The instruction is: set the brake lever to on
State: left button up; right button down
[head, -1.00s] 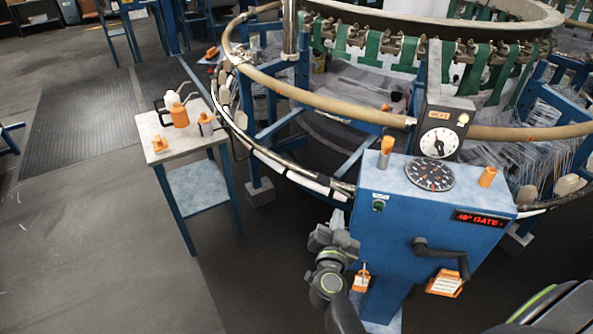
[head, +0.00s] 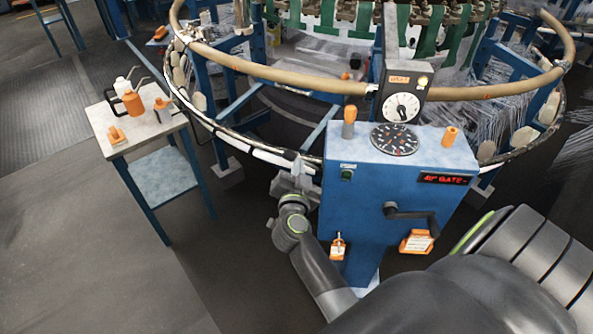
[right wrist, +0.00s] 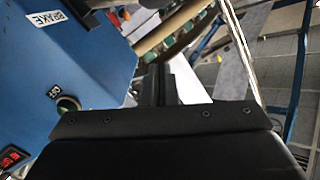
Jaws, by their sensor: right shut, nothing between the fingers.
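In the head view an orange-topped upright handle (head: 349,118) stands at the back left corner of the blue control cabinet (head: 340,213); I cannot tell if it is the brake lever. In the right wrist view the cabinet (right wrist: 95,65) carries a white BRAKE label (right wrist: 50,19). A small OFF label and a round dark-green switch (right wrist: 67,105) sit lower. My right gripper (head: 301,173) is shut and empty, just left of the cabinet's upper left edge. Its dark fingers show in the right wrist view (right wrist: 163,84). My left gripper is out of view.
The loom's ring (head: 280,70) curves close behind the gripper. A black crank (head: 410,214), dials and a red display (head: 443,179) are on the cabinet. A small table (head: 144,130) with orange items stands left. Floor between is clear.

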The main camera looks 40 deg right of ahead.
send_over(293, 157)
jog(key=s, duration=0.3)
jog(key=f, duration=0.1)
jog(key=w+f+b, duration=0.1)
jog(key=a+f+b, duration=0.1)
jog(key=shift+w+f, duration=0.15)
jog(key=shift+f, duration=0.2)
